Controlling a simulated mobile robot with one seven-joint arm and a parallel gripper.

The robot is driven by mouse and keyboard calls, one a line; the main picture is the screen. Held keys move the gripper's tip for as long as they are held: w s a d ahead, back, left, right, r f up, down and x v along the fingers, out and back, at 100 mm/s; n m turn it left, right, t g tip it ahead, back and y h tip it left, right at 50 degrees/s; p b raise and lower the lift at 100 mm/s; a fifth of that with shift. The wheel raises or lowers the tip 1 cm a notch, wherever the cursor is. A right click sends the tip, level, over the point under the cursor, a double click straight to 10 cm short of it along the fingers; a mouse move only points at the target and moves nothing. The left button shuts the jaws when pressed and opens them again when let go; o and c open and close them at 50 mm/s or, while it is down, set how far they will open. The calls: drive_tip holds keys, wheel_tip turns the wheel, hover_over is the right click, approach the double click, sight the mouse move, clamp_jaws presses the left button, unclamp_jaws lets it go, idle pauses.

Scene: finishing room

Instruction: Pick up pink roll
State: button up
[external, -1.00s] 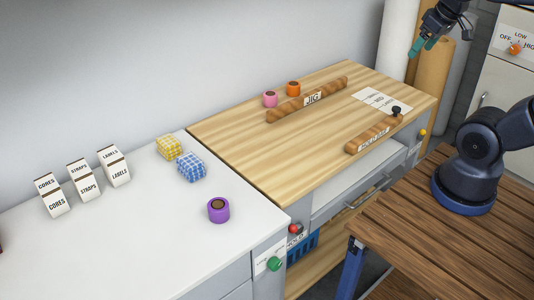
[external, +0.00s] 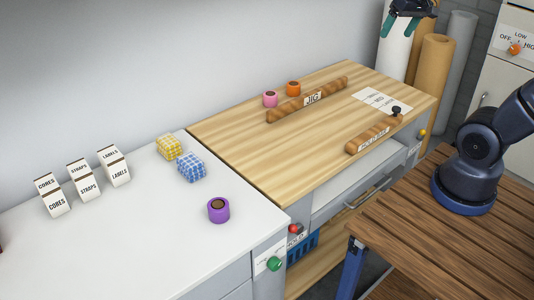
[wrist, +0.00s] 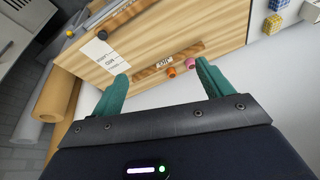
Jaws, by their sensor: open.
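The pink roll (external: 270,99) stands on the wooden bench top at its back edge, behind the left end of the jig bar (external: 310,99). It also shows in the wrist view (wrist: 190,63), beside the right finger's tip. An orange roll (external: 293,88) stands just right of it in the external view and also shows in the wrist view (wrist: 172,72). My gripper (external: 400,28), with green fingers, is open and empty, high above the back right of the bench, well apart from the pink roll. In the wrist view my fingers (wrist: 160,78) are spread wide.
A purple roll (external: 218,210), a yellow block (external: 169,147), a blue block (external: 191,167) and labelled boxes (external: 118,166) stand on the white counter (external: 130,240). A bar with a black knob (external: 374,135) lies at the bench front. Tall rolls (external: 435,80) stand at the right.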

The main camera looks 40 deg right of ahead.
drive_tip(key=w+m+g, duration=0.1)
drive_tip(key=w+m, duration=0.4)
drive_tip(key=w, duration=0.9)
drive_tip(key=m+g, duration=0.3)
drive_tip(key=m, duration=0.9)
hover_over(270, 94)
wheel_tip(270, 94, down, 30)
drive_tip(key=shift+s+a+r, duration=0.1)
drive_tip(key=shift+f, duration=0.55)
wheel_tip(270, 94, down, 5)
drive_tip(key=shift+f, duration=0.1)
drive_tip(key=shift+w+d+f, duration=0.1)
drive_tip(key=shift+d+f, duration=0.05)
drive_tip(key=shift+f, duration=1.1)
drive_tip(key=shift+w+d+f, duration=0.1)
drive_tip(key=shift+f, duration=1.15)
drive_tip(key=c, duration=1.1)
